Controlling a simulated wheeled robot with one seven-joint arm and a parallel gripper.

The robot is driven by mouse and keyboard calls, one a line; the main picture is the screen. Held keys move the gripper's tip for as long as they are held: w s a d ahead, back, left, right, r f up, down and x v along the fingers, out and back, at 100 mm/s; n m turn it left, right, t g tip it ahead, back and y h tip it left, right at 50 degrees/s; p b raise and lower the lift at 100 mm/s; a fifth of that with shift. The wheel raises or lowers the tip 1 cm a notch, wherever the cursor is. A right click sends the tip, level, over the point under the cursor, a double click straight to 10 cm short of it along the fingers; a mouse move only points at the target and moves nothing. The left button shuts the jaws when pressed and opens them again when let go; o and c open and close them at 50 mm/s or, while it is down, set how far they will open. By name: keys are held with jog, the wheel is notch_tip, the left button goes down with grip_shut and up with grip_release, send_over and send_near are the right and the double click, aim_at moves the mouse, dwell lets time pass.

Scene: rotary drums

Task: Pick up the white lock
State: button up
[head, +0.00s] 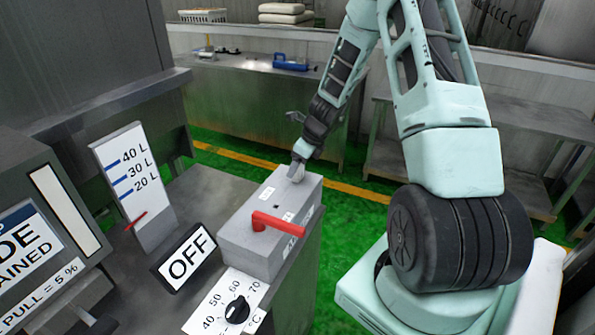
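I cannot make out a white lock for certain. A grey box (249,243) with a red lever handle (279,224) stands on the machine's right edge. Small white labels and a small dark slot (277,207) show on its top. My gripper (296,174) points down at the far end of this box, at or just above its top face. Its fingers are small and partly overlap, so their opening and any thing between them cannot be made out.
Left of the box are an OFF sign (185,257), a litre gauge (132,184) and a temperature dial (237,309). A steel bench (240,100) with a blue item (290,63) stands behind. Green floor (350,217) lies open to the right.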

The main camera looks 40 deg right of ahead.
jog(key=shift+p+x, duration=0.4)
jog(key=shift+x, duration=1.1)
jog(key=shift+c, duration=0.3)
jog(key=c, duration=1.1)
jog(key=shift+o, duration=0.2)
jog(key=shift+r, duration=0.1)
